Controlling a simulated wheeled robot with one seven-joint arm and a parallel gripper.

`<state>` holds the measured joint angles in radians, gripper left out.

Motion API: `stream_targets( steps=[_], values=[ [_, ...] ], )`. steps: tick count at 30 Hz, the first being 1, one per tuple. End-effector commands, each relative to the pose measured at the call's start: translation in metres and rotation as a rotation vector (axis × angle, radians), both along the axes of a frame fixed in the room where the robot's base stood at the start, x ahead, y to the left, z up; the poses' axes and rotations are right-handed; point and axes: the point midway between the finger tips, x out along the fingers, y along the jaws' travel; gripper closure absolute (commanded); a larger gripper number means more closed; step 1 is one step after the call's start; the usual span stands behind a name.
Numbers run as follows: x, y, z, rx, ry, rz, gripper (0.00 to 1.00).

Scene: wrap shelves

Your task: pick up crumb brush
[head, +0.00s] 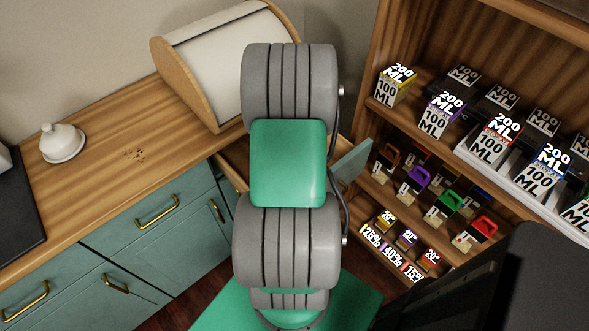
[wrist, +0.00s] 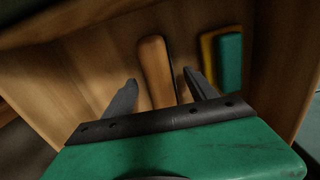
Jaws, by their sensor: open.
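The crumb brush (wrist: 155,62) shows in the wrist view as a long, rounded wooden piece with a dark strip along its right side. It lies inside a wooden drawer (wrist: 60,75). My gripper (wrist: 160,76) is open, with one dark finger to the left of the brush and the other to its right. I see gaps between the fingers and the brush, so it is not clamped. The near end of the brush is hidden by my gripper's body. In the head view my arm covers the gripper and the brush; part of the open drawer (head: 233,160) shows beside it.
A yellow and green sponge-like block (wrist: 229,62) lies right of the brush, near the drawer's side wall. In the head view, a bread box (head: 205,60), a white lidded dish (head: 61,143) and crumbs (head: 135,154) are on the counter. Shelves with several boxes (head: 440,115) stand right.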

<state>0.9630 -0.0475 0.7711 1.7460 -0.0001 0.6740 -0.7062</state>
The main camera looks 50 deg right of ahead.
Motion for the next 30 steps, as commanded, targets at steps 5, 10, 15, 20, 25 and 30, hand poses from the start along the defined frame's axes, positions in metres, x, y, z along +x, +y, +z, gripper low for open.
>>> stream_targets(
  steps=[5,10,15,20,25,30],
  values=[
    [0.0008,-0.0006,-0.012,-0.002,-0.001,0.0,0.34],
    [0.0008,-0.0004,-0.0116,-0.002,-0.001,0.0,0.36],
    [0.0008,-0.0003,-0.0115,-0.001,-0.002,0.0,0.5],
    [0.0009,-0.0002,-0.0114,-0.001,-0.002,0.0,0.63],
    [0.0009,-0.0002,-0.0114,-0.001,-0.002,0.0,0.77],
    [0.001,-0.0002,-0.0113,-0.001,-0.002,0.0,0.91]
  ],
)
